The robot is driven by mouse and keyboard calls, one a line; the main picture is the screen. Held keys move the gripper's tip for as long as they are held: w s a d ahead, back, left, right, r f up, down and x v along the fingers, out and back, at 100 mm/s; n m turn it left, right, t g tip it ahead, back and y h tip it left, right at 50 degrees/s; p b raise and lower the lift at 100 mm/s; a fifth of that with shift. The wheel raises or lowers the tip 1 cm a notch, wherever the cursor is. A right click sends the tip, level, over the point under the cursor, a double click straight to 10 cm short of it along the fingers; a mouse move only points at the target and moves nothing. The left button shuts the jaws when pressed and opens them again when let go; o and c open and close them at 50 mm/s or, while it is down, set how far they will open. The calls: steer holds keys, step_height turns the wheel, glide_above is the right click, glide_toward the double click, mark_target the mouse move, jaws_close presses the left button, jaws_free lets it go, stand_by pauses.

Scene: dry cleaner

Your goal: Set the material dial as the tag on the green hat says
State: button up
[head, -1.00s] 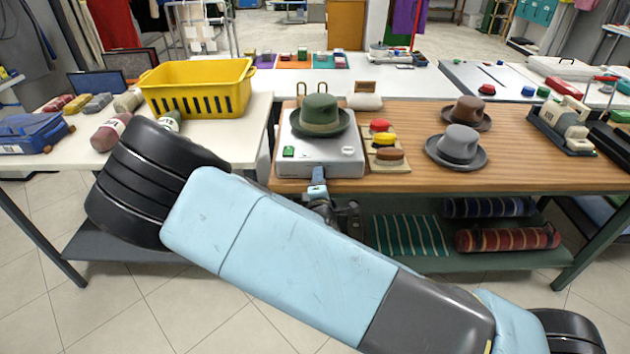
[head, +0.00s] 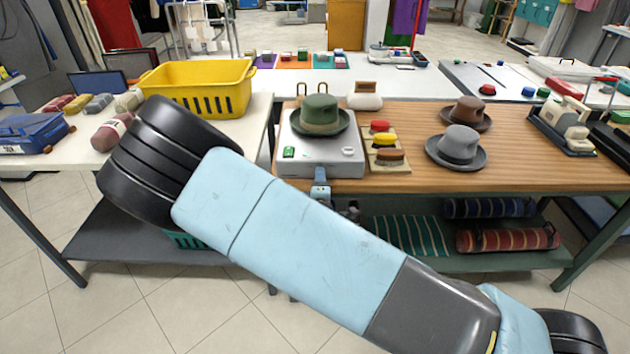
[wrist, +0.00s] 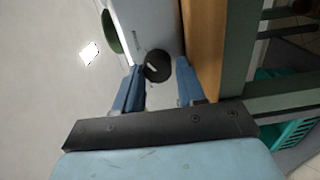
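The green hat (head: 320,115) sits on top of a pale grey machine (head: 330,170) at the front of the wooden table. I cannot make out a readable tag on the hat. In the wrist view, a black round dial (wrist: 158,68) with a small white mark is on the machine's front (wrist: 146,25). My gripper (wrist: 158,80) is open, its blue fingers on either side of the dial, the left fingertip close to its edge. I cannot tell whether they touch. In the head view my gripper (head: 320,184) is low at the machine's front; the dial is not seen there.
A grey hat (head: 457,147) and a brown hat (head: 468,112) are further right. A yellow basket (head: 200,90) is on the left table. Striped rolls (head: 508,238) lie on the shelf below.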

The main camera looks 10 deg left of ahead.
steer(key=o, duration=0.4)
steer(key=v, duration=1.3)
steer(key=shift+s+d, duration=0.2)
steer(key=shift+s, duration=0.15)
